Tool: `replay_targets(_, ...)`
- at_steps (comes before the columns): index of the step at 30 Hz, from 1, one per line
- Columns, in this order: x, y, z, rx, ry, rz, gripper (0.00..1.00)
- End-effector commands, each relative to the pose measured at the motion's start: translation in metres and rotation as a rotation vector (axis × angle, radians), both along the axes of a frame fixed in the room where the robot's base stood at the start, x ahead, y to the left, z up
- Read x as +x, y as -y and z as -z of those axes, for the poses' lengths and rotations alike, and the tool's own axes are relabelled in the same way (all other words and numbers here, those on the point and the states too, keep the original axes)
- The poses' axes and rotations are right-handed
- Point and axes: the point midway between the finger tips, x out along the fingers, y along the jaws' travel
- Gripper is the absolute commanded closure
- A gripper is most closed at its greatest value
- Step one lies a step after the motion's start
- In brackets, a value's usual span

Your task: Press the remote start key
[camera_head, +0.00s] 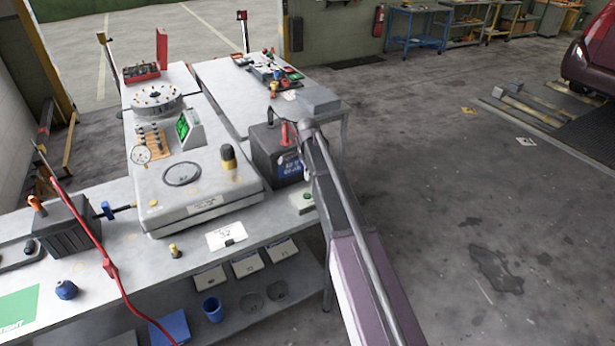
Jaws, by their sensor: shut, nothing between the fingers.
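My arm rises from the bottom of the view to a bend beside the dark battery, right of the bench. My gripper cannot be made out; the arm links cover that area. A small pale box with a green button (305,197) sits at the bench's right edge, just below the battery and close to my arm. I cannot tell for sure whether it is the remote start key. A white card (228,235) with a small dark item at its lower edge lies at the front of the bench.
The dark battery (275,158) with a red clamp stands beside my arm. A pale raised plate (185,205) bears a ring and a yellow-black piece. A red cable (92,232) crosses the bench at left. A second table (222,75) stands behind. The floor at right is open.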

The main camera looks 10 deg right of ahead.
Motion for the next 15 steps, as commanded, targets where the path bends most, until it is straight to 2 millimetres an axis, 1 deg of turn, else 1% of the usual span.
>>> replay_targets(1,0.0,0.0,0.008,0.0,0.0,0.0,1.0)
replay_targets(15,0.0,-0.001,0.043,0.0,0.0,-0.001,1.0)
